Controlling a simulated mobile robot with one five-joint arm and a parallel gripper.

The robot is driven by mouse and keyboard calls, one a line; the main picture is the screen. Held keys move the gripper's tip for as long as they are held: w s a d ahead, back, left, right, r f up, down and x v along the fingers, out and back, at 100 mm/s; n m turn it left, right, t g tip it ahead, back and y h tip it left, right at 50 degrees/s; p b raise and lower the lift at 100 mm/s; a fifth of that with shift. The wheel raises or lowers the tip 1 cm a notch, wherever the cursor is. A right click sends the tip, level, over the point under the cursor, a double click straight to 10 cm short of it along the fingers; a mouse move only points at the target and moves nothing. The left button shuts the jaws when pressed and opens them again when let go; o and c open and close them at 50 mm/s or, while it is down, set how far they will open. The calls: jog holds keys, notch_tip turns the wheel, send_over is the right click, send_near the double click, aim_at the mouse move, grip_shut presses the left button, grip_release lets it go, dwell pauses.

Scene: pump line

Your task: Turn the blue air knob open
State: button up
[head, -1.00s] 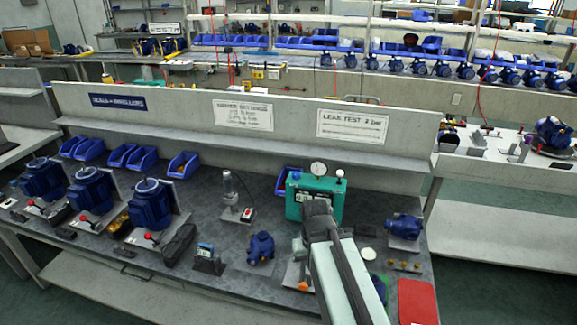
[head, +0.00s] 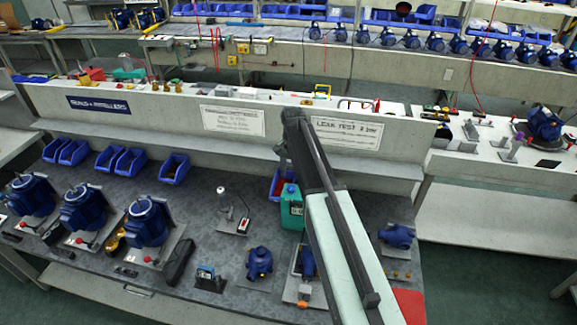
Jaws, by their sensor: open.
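I cannot make out the blue air knob; my arm may hide it. The green leak tester (head: 291,212) stands on the bench below the leak test sign, and my raised arm covers most of it, including its right side and gauge. My arm rises from the lower right to a dark end in front of that sign. No gripper fingers can be made out.
Blue pumps on plates (head: 82,207) stand at the bench's left. A small blue pump (head: 259,262) stands near the front middle; another (head: 397,236) is right of my arm. Blue bins (head: 174,168) line the back. A red mat (head: 408,306) lies at front right.

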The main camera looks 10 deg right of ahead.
aim_at(291, 187)
jog(key=shift+w+a+r, duration=0.1)
jog(key=shift+w+a, duration=0.05)
jog(key=shift+w, duration=0.2)
notch_tip(291, 187, down, 8)
jog(key=b, duration=0.8)
jog(key=shift+r, duration=0.15)
grip_shut()
